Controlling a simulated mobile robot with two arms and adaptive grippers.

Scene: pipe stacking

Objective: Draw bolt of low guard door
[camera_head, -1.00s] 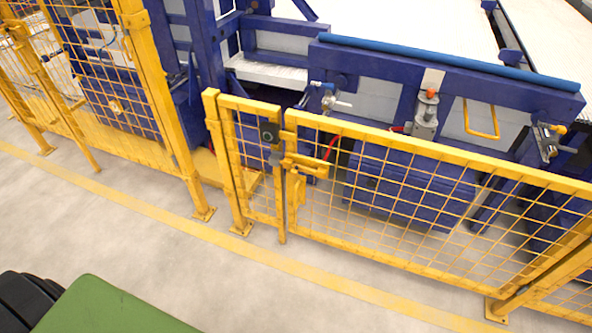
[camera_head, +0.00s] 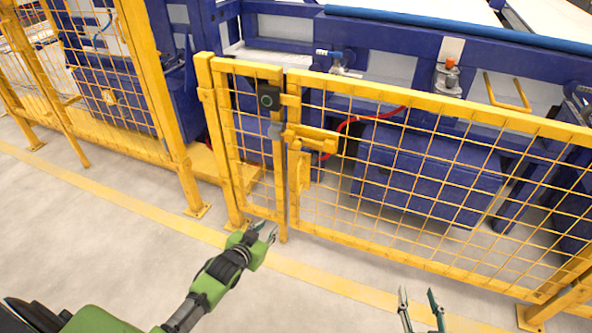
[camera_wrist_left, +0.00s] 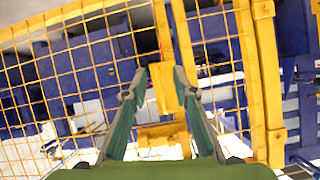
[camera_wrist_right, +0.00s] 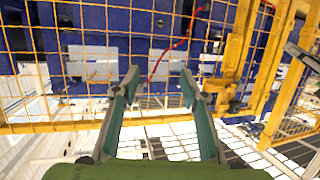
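The low guard door (camera_head: 420,170) is a yellow mesh panel at the centre and right of the head view. Its yellow bolt (camera_head: 312,138) lies across the gap at the door's upper left edge, with a yellow plate (camera_head: 303,172) below it. My left gripper (camera_head: 268,231) is open and empty, low in front of the post side, below and apart from the bolt. In the left wrist view the yellow plate (camera_wrist_left: 166,90) appears between the open fingers, beyond them. My right gripper (camera_head: 421,298) is open and empty at the bottom of the head view, in front of the door.
A black box with a round face (camera_head: 269,97) sits on the narrow fixed panel left of the door. Tall yellow fencing (camera_head: 160,90) stands further left. Blue machinery (camera_head: 425,178) and a red hose (camera_head: 350,122) are behind the mesh. The floor in front is clear.

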